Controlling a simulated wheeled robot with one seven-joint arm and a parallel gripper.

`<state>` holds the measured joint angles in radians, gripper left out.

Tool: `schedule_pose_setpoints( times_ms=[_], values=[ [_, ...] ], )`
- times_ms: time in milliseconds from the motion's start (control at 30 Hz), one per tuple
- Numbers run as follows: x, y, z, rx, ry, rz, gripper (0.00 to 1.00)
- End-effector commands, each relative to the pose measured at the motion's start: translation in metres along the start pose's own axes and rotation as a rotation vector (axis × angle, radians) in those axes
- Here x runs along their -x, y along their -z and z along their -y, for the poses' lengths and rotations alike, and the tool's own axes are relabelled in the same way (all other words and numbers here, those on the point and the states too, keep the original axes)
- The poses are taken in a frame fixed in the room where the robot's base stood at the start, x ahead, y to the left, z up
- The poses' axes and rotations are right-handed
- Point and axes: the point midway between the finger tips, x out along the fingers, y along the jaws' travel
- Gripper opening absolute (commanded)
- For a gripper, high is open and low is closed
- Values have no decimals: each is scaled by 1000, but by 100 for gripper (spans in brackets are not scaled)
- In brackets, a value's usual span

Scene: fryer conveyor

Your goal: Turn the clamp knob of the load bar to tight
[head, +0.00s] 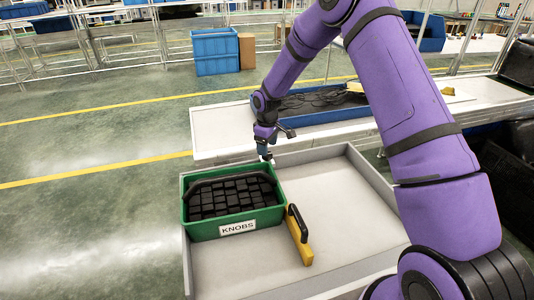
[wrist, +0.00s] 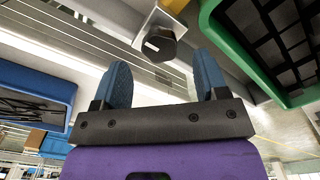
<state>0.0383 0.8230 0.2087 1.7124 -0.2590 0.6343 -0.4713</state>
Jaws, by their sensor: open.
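A dark round knob (wrist: 160,46) with a short white mark on its face sits on a pale square plate in the wrist view. It is beyond my fingertips and roughly centred between them, apart from both. My gripper (wrist: 165,72) is open, with blue fingers and nothing between them. In the head view my gripper (head: 268,157) points down beside the far right corner of the green crate. I cannot make out the knob there. How the plate joins the load bar is not clear, nor is whether the knob is tight.
The green crate (head: 207,232) marked KNOBS holds many dark blocks and has a black handle. A yellow piece (head: 303,248) with a black handle stands right of it in the grey tray (head: 350,235). A blue tray (head: 330,112) lies on the bench behind. The grey tray's right side is clear.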

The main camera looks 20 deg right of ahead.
Motion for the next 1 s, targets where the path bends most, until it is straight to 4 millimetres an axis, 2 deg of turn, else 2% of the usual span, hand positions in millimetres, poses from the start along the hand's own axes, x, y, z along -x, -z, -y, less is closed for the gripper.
schedule_pose_setpoints(
  times_ms=[100,300,633,667,800,867,1000],
  values=[
    [-18,0,0,-1,1,1,67],
    [-34,0,0,0,0,0,67],
    [-36,0,0,0,-1,-1,67],
    [-36,0,0,0,-1,-1,62],
    [-36,0,0,0,-1,-1,30],
    [-36,0,0,0,-1,-1,17],
    [-36,0,0,-2,-1,-1,17]
  ],
)
